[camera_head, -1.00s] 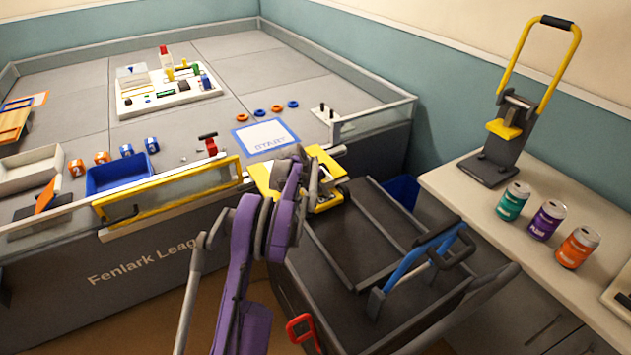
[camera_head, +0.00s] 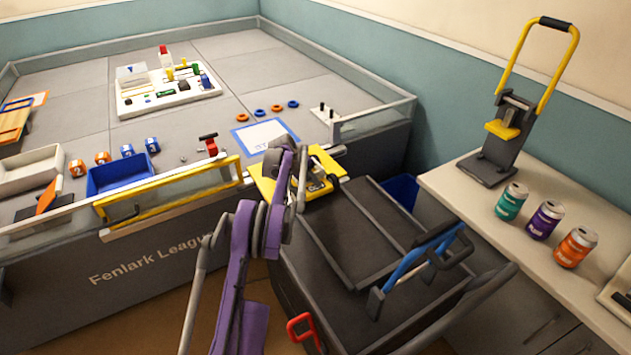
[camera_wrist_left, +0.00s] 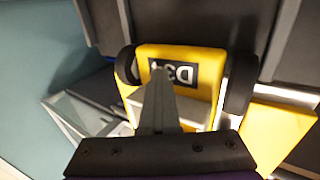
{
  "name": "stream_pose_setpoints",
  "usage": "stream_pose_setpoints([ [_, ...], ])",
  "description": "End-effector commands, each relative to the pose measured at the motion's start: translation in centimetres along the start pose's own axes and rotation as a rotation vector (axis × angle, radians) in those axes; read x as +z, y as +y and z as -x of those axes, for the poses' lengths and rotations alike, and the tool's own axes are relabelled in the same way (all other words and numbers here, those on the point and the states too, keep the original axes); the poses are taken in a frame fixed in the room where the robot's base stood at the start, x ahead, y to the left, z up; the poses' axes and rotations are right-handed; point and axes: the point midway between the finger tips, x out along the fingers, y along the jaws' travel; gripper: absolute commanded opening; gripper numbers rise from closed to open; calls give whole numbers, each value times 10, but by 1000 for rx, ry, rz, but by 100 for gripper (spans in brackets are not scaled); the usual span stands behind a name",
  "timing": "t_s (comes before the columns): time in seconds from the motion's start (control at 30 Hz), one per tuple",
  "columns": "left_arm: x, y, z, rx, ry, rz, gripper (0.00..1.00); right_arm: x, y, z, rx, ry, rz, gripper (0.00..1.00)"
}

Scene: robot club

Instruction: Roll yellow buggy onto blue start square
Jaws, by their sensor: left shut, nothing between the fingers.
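The yellow buggy (camera_head: 320,186) is at the near edge of the play field, by the yellow plate (camera_head: 264,184) and the dark cart top, partly hidden by my left arm. In the left wrist view the buggy (camera_wrist_left: 205,62) shows a dark label and a black wheel on each side. My left gripper (camera_head: 301,172) is shut and empty beside the buggy; its closed fingers (camera_wrist_left: 158,75) overlap the buggy's body in the wrist view, and contact is unclear. The blue-edged start square (camera_head: 240,138) lies flat just beyond, its lettering partly covered by my arm. My right gripper is not seen.
A yellow-framed gate (camera_head: 170,192) and low wall border the field left of the buggy. A red-topped piece (camera_head: 210,144) and small rings (camera_head: 275,107) sit near the square.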

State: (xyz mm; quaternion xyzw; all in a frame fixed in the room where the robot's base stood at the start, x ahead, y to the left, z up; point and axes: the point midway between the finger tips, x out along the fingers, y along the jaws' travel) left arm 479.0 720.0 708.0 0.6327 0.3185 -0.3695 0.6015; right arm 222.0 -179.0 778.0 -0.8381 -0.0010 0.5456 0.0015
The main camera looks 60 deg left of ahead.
Motion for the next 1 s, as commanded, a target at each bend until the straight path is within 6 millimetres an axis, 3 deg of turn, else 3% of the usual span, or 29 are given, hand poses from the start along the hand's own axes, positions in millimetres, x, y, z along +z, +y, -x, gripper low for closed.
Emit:
stream_pose_setpoints([
  [0.37,0,-3,-4,-9,-2,-5,0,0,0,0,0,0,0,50],
  [1.0,15,10,16,-3,-1,-2,0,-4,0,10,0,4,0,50],
])
